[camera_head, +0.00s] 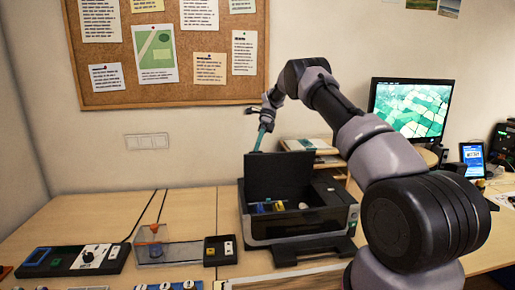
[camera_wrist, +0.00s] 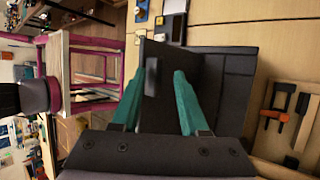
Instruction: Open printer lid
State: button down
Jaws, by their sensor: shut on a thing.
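The dark printer (camera_head: 346,215) stands on the wooden desk with its lid (camera_head: 280,176) raised to about upright at the left and back. Its inside is exposed, with small yellow and blue parts (camera_head: 268,207) in it. My gripper (camera_head: 259,145) is at the top edge of the lid, at its left end. In the wrist view my teal fingers (camera_wrist: 160,76) stand on either side of the dark lid (camera_wrist: 154,112), shut on it. The printer body (camera_wrist: 222,85) lies to the right there. The exact finger contact is hard to see.
Left of the printer are a control box (camera_head: 75,260) with a dial and a tray with an orange part (camera_head: 153,228). A monitor (camera_head: 410,108) and a small screen (camera_head: 473,158) stand at the right. A corkboard (camera_head: 168,50) hangs behind. The desk's left back is clear.

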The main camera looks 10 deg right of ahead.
jog(key=c, duration=0.8)
grip_release()
notch_tip(320, 180, down, 2)
jog(key=shift+f, duration=0.1)
jog(key=shift+s, duration=0.1)
jog(key=shift+c, duration=0.3)
jog(key=shift+r, duration=0.2)
jog(key=v, duration=0.8)
jog(key=shift+a, duration=0.15)
